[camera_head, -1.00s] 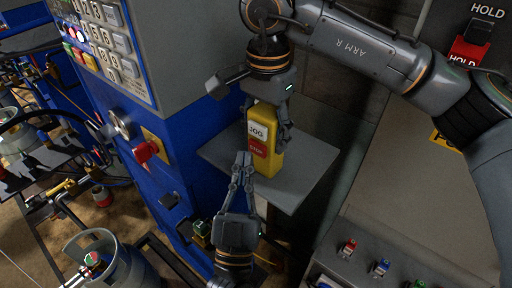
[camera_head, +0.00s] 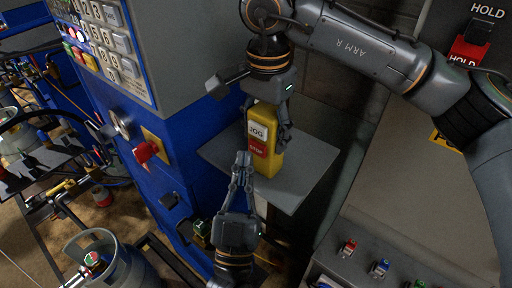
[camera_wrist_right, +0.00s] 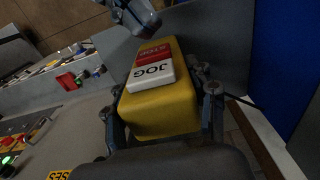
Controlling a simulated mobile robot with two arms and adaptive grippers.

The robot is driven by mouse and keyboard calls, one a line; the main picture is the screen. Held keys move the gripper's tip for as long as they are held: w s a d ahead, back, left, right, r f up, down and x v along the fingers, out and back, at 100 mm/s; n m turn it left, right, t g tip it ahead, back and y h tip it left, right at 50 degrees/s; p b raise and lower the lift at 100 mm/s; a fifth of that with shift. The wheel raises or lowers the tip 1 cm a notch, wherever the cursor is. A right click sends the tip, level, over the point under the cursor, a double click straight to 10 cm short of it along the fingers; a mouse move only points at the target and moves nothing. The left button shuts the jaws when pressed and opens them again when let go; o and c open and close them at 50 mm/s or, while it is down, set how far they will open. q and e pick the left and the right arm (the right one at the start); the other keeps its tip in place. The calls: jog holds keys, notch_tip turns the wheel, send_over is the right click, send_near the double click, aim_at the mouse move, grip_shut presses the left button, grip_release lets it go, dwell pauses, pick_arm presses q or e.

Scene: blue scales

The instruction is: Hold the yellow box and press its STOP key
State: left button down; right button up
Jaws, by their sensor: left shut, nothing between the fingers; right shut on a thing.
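The yellow box (camera_head: 268,165) stands upright on a grey shelf (camera_head: 310,165) in the head view. Its face carries a white JOG key (camera_head: 257,131) and a red STOP key (camera_head: 258,149) below it. My right gripper (camera_head: 266,118) comes from above and is shut on the box, with a finger on each side. The right wrist view shows the yellow box (camera_wrist_right: 160,108) between the fingers, with the STOP key (camera_wrist_right: 155,52) at its far end. My left gripper (camera_head: 243,158) is shut and empty, its tips just left of and slightly below the STOP key. I cannot tell if they touch the box.
A blue and grey cabinet (camera_head: 180,110) with a keypad and a red knob (camera_head: 146,151) stands left of the shelf. A grey console (camera_head: 370,235) with coloured switches is at lower right. A gas cylinder (camera_head: 100,255) stands at lower left.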

dwell(0.3)
pick_arm(q)
jog(key=shift+w+d, duration=0.25)
jog(key=shift+w, duration=0.1)
jog(key=shift+w+d+r, duration=0.15)
jog(key=shift+w+d, duration=0.1)
jog(key=shift+w, duration=0.2)
dwell(0.6)
jog(key=shift+a, duration=0.1)
dwell(0.4)
jog(key=shift+s+a+r, duration=0.15)
jog(key=shift+s+a, duration=0.25)
jog(key=shift+s, duration=0.3)
jog(key=shift+s+a, duration=0.1)
